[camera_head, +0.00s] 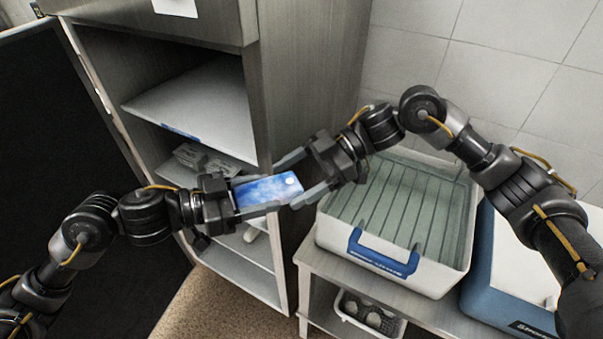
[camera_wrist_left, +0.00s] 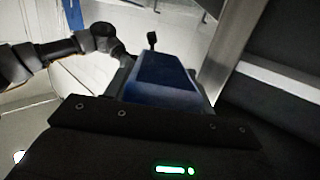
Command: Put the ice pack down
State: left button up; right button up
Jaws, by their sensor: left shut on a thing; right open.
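The ice pack (camera_head: 268,190) is a flat blue block with a cloudy pattern and a white spot near its right end. My left gripper (camera_head: 258,194) is shut on its left end and holds it in the air in front of the cabinet. My right gripper (camera_head: 289,182) is open, with its fingers on either side of the pack's right end; I cannot tell whether they touch it. In the left wrist view the ice pack (camera_wrist_left: 162,80) stands out dark blue beyond my gripper's body.
An open cabinet (camera_head: 255,85) with shelves stands behind my left gripper. An open cooler box (camera_head: 325,232) with a ribbed inside and blue handle sits on a bench at the right. A blue and white box (camera_head: 510,270) is beside it. A white basket (camera_head: 352,318) is on the lower shelf.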

jog(key=shift+c, duration=0.4)
jog(key=c, duration=1)
pick_arm(q)
jog(key=o, duration=1.2)
jog(key=shift+c, duration=0.2)
pick_arm(e)
jog(key=shift+c, duration=0.4)
